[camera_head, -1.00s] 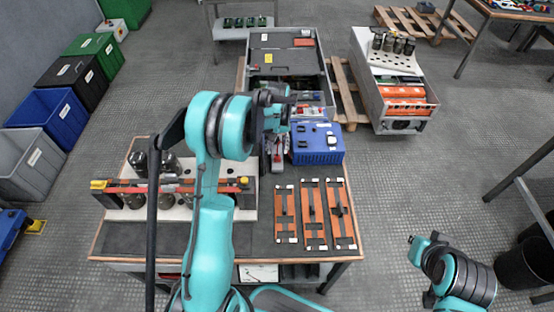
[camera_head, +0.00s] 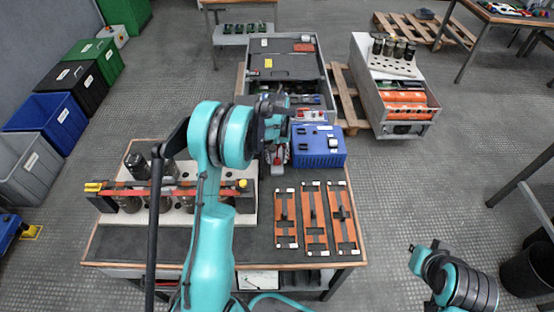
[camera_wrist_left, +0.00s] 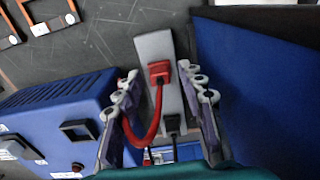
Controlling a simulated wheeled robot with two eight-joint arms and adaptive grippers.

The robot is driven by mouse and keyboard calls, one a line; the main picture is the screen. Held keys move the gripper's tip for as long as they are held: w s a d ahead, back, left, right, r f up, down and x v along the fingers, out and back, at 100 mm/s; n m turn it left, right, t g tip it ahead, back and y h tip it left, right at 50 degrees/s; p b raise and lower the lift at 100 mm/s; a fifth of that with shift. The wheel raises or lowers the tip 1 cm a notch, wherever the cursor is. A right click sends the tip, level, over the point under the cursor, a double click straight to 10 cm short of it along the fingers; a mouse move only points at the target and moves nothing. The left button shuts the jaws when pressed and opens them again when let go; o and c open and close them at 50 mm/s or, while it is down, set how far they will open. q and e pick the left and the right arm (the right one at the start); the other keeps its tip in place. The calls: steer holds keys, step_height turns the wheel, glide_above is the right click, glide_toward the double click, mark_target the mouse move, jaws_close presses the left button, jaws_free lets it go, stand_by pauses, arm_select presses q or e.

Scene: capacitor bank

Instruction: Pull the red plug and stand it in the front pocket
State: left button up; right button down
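The red plug (camera_wrist_left: 158,72) sits on a slim grey strip (camera_wrist_left: 153,45) in the left wrist view. Its red cable loops down and to the left. A black plug (camera_wrist_left: 172,123) sits farther along the strip. My left gripper (camera_wrist_left: 160,78) is open, with one finger on each side of the strip and the red plug between them. I see no clear grip on the plug. In the head view my left gripper (camera_head: 278,156) is over the table, left of the blue box, and hides most of the strip. My right gripper's fingers do not show. I cannot make out the front pocket.
The blue box (camera_head: 320,147) stands close beside my left gripper. Orange bars (camera_head: 314,217) lie on the table's right part. A rack of dark cylinders (camera_head: 244,205) stands on the left. A grey open case (camera_head: 286,62) lies beyond the table.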

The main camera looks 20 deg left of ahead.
mark_target(277, 155)
arm_select(q)
steer(key=shift+c, duration=0.3)
stand_by(0.5)
jaws_close()
steer(key=shift+r, duration=0.2)
steer(key=shift+r+p, duration=1.8)
steer(key=shift+r, duration=1.05)
